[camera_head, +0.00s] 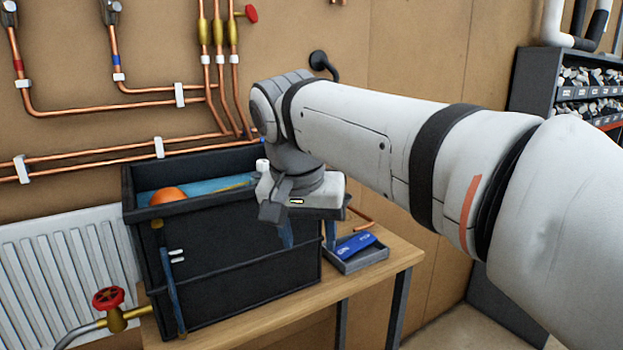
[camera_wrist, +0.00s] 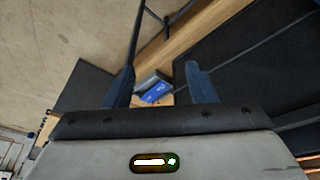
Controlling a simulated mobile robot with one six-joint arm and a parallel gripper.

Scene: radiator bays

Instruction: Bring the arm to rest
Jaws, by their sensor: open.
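My arm reaches in from the right in the head view, and my gripper (camera_head: 308,240) hangs at its end in front of the right part of a black crate (camera_head: 235,275). In the wrist view my gripper (camera_wrist: 160,80) shows two dark blue fingers set well apart, with nothing held between them. The wooden bench (camera_head: 380,262) lies below the fingers. A blue box (camera_head: 356,244) sits in a small grey tray (camera_head: 362,261) just right of the gripper in the head view. The blue box also shows between the fingers in the wrist view (camera_wrist: 156,93), farther off.
The crate holds an orange round thing (camera_head: 168,195) and something blue. Copper pipes (camera_head: 120,107) run along the wall behind. A white radiator (camera_head: 65,255) and a red valve wheel (camera_head: 108,298) are at left. A dark shelf of parts (camera_head: 535,80) stands at right.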

